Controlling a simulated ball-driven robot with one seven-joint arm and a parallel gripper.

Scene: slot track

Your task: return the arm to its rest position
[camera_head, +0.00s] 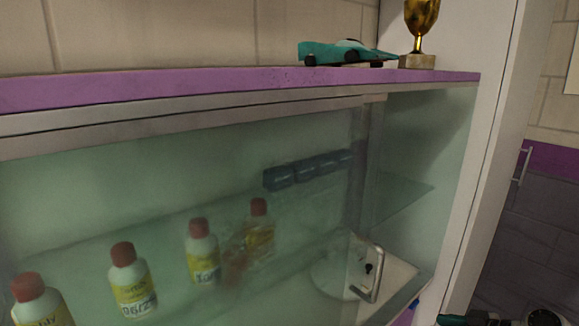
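My gripper is not clearly in view. A dark piece with a teal part (480,318) shows at the bottom right edge; I cannot tell whether it belongs to my arm. The frame does not show the arm's pose.
A glass cabinet (150,180) with a handle (368,275) fills the left and middle. Several red-capped bottles (130,280) stand inside. On its purple top (180,88) sit a teal toy car (345,53) and a gold trophy (421,20). A white panel (495,120) stands at right.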

